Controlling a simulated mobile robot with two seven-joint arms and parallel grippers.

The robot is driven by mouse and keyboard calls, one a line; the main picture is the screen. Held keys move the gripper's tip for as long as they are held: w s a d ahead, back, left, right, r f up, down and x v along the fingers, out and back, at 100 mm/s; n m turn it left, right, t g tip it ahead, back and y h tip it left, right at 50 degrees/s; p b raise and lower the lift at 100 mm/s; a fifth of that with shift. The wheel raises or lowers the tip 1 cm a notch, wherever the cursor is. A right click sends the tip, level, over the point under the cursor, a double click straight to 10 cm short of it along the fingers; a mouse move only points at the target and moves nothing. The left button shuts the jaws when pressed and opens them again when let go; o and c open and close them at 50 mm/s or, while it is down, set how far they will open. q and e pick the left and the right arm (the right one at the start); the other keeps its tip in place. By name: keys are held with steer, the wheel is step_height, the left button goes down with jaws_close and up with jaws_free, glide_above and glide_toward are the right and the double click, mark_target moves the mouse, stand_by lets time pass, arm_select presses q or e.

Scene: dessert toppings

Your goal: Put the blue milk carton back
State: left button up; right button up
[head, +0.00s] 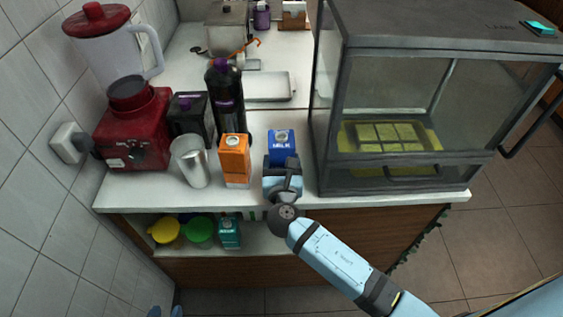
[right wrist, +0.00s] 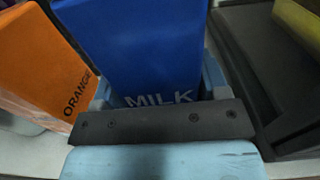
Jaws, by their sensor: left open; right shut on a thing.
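The blue milk carton (head: 281,146) stands upright at the counter's front, between the orange carton and the glass case. My right gripper (head: 283,162) is shut on it from the front, with a finger on each side. In the right wrist view the milk carton (right wrist: 140,50) sits between the fingers, and its lower part is hidden by the gripper.
A dark bottle (head: 225,100) and a red blender (head: 132,130) are behind. The glass case (head: 328,160) is close on the right. A shelf below holds yellow, green and teal items (head: 229,233).

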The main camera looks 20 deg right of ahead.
steer(key=shift+f, duration=0.1)
steer(key=o, duration=1.1)
steer(key=shift+r, duration=0.2)
steer(key=v, duration=0.6)
steer(key=shift+s, duration=0.2)
steer(key=shift+s+a, duration=0.2)
steer(key=shift+s, duration=0.3)
